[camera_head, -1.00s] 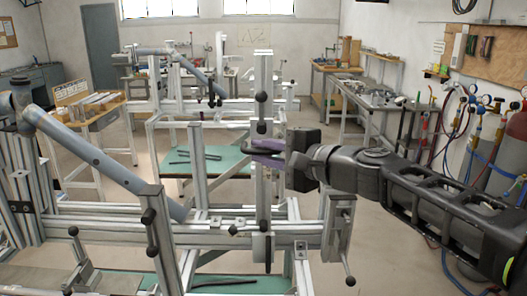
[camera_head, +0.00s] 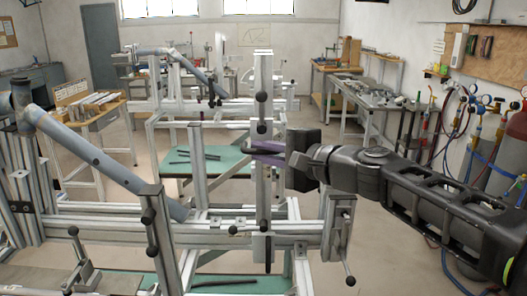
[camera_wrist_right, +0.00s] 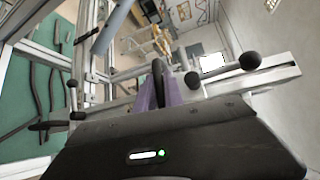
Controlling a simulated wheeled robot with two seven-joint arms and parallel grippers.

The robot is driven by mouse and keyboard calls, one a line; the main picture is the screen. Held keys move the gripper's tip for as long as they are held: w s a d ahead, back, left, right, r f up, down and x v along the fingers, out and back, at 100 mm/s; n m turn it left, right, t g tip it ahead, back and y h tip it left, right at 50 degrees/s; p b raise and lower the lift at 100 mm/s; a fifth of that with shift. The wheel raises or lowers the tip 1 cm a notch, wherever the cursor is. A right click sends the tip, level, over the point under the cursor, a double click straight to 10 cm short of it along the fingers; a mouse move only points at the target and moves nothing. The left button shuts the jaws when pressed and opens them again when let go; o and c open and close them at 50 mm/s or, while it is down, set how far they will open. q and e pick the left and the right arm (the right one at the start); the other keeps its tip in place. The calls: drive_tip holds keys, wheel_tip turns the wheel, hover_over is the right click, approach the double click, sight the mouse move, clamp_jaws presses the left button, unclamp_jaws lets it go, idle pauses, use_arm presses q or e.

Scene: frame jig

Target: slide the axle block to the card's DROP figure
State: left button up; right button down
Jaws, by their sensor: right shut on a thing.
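My right gripper (camera_head: 266,152) reaches in from the right at the silver upright post of the near frame jig. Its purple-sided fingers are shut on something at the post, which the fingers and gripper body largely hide. The fingers also show in the right wrist view (camera_wrist_right: 168,92), beyond the dark gripper body. The upright post (camera_head: 263,75) stands on the long horizontal rail (camera_head: 110,228) and carries black knobs (camera_head: 262,127). I cannot tell the axle block clearly from the other jig parts. I cannot make out the card's DROP figure. My left gripper is not in view.
A blue-grey tube (camera_head: 90,155) slopes across the jig's left side. A crank handle (camera_head: 349,268) hangs at the rail's right end. A second jig (camera_head: 225,105) stands behind, and a workbench (camera_head: 375,95) behind right. Green shelves (camera_head: 205,162) lie below.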

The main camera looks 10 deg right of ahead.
sight(264, 138)
idle(0.4)
wheel_tip(264, 138, up, 3)
drive_tip(key=shift+f+p, duration=0.1)
drive_tip(key=shift+p, duration=0.8)
drive_tip(key=shift+d, duration=0.1)
drive_tip(key=c, duration=1.5)
unclamp_jaws()
drive_tip(key=shift+o, duration=0.2)
